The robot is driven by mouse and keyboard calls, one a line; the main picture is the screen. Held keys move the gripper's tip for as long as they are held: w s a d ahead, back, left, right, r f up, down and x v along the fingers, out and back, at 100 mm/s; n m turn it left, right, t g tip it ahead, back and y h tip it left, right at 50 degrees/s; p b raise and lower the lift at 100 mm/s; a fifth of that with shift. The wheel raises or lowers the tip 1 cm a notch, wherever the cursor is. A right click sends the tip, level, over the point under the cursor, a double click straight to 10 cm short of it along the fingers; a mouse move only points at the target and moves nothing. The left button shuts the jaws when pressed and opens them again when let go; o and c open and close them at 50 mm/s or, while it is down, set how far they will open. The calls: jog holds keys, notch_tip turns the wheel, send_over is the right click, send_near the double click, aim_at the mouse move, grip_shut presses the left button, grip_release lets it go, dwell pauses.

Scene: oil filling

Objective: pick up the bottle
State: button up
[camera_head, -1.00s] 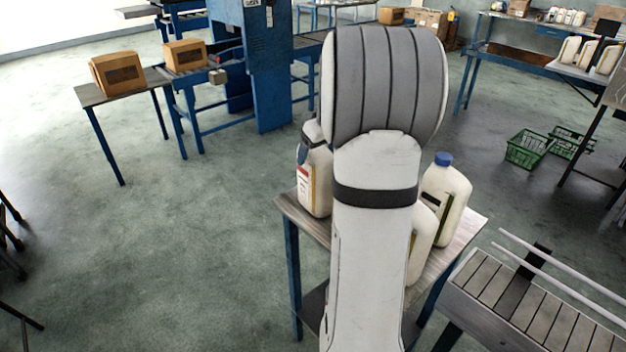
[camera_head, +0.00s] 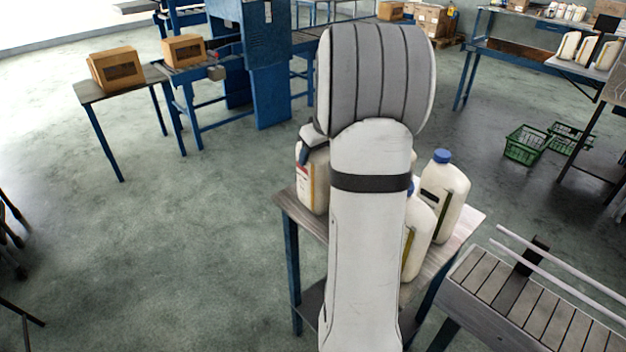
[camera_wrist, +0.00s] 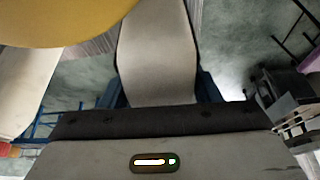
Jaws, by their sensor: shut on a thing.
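The left bottle (camera_head: 313,182) is a cream jug with a red and yellow label, upright at the table's left side in the head view. My gripper (camera_head: 307,149) shows only as a dark part over its top, beside my arm. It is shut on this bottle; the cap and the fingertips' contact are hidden. Another cream bottle (camera_head: 443,195) with a blue cap stands on the right of the table. A further bottle (camera_head: 418,238) stands in front of it, partly behind my arm.
The bottles stand on a small wooden table (camera_head: 459,232) with blue legs. A slatted bench (camera_head: 530,315) is close on the right. Green crates (camera_head: 525,145) lie on the floor beyond. The floor (camera_head: 200,250) at left is open. A large yellow rounded shape (camera_wrist: 65,18) fills the wrist view's upper left.

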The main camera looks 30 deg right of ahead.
grip_shut()
jog(key=shift+w+r, duration=0.1)
dwell(0.3)
